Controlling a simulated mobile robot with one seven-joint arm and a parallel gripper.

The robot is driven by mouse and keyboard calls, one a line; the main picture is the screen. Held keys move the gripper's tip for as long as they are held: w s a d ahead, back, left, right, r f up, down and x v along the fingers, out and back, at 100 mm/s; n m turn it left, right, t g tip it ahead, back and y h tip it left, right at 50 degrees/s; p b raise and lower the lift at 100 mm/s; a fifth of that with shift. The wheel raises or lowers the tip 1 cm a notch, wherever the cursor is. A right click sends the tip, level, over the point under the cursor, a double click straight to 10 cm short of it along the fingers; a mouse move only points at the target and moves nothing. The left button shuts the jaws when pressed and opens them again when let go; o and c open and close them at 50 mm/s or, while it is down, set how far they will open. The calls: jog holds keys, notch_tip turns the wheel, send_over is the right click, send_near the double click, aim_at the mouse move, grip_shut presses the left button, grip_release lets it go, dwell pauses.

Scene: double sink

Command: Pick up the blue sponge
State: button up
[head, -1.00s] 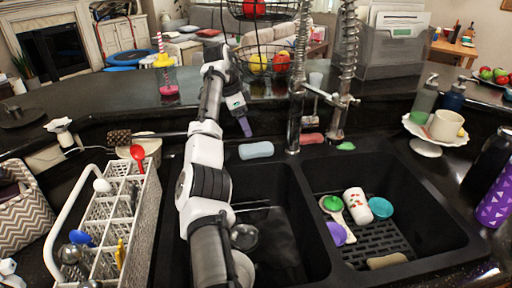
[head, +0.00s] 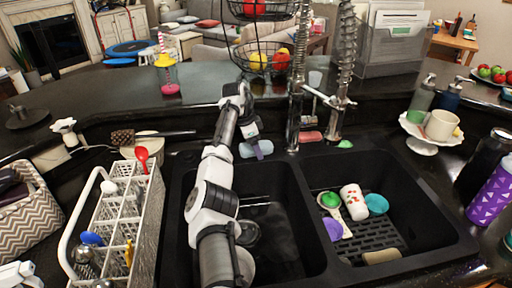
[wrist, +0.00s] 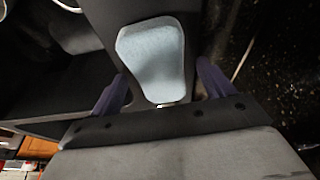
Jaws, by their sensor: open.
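The light blue sponge (head: 267,147) lies on the black ledge behind the left basin, partly hidden by my gripper. In the wrist view the sponge (wrist: 152,55) lies flat, its near end narrower and reaching between the fingers. My gripper (wrist: 162,85) is open, with one purple finger on each side of the sponge's near end. Nothing is held. In the head view my gripper (head: 257,152) is over the sponge. I cannot tell whether the fingers touch it.
A tall spring faucet (head: 296,100) stands just right of the sponge, with a pink sponge (head: 311,136) beyond it. A raised counter edge (head: 215,118) runs behind. The white dish rack (head: 120,215) is at left. The right basin (head: 420,220) holds several dishes.

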jog(key=c, duration=1.1)
jog(key=shift+c, duration=0.2)
jog(key=shift+r, duration=0.1)
notch_tip(320, 180, up, 20)
